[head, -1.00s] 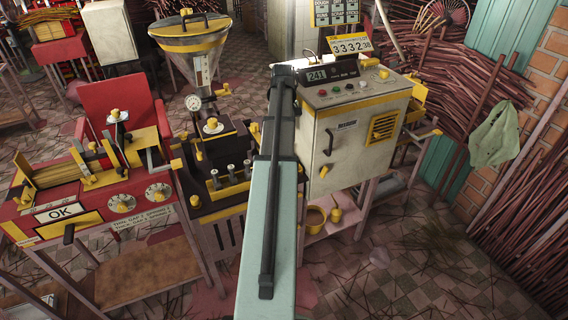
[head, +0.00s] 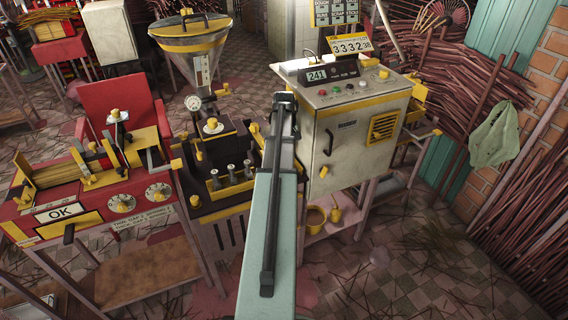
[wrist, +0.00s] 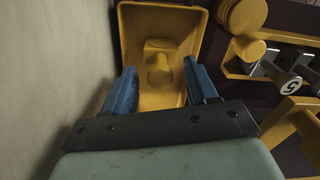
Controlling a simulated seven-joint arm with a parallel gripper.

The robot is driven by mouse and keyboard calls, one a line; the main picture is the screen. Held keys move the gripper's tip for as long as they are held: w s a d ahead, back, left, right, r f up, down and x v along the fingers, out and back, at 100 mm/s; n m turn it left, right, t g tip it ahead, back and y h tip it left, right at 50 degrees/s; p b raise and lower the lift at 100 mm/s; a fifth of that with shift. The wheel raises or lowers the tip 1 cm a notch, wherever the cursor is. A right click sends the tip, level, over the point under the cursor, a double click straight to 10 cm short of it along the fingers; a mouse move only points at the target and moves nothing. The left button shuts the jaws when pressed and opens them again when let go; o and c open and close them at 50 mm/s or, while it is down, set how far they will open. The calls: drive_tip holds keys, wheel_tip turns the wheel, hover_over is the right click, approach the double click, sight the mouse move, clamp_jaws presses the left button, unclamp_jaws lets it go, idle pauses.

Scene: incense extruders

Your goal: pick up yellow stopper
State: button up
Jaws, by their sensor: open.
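In the wrist view, a yellow stopper-like piece (wrist: 160,72) with a round end and a wider block behind it lies inside a yellow tray (wrist: 131,28). Its colour nearly matches the tray. My gripper (wrist: 159,68) is open and empty, its two blue fingers at the left and right of the piece, with a gap on both sides. The fingers overlap the tray's opening in the picture; I cannot tell how deep they reach. In the head view my arm hides the fingers, the stopper and the tray.
A pale wall fills the wrist view's left side (wrist: 50,80). Close on the right are a round yellow knob (wrist: 242,14) and a yellow rack (wrist: 240,68) with metal pieces, one marked 5. In the head view, a cream control cabinet (head: 345,135) stands just right of my arm.

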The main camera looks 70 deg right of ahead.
drive_tip(key=shift+f, duration=0.6)
clamp_jaws()
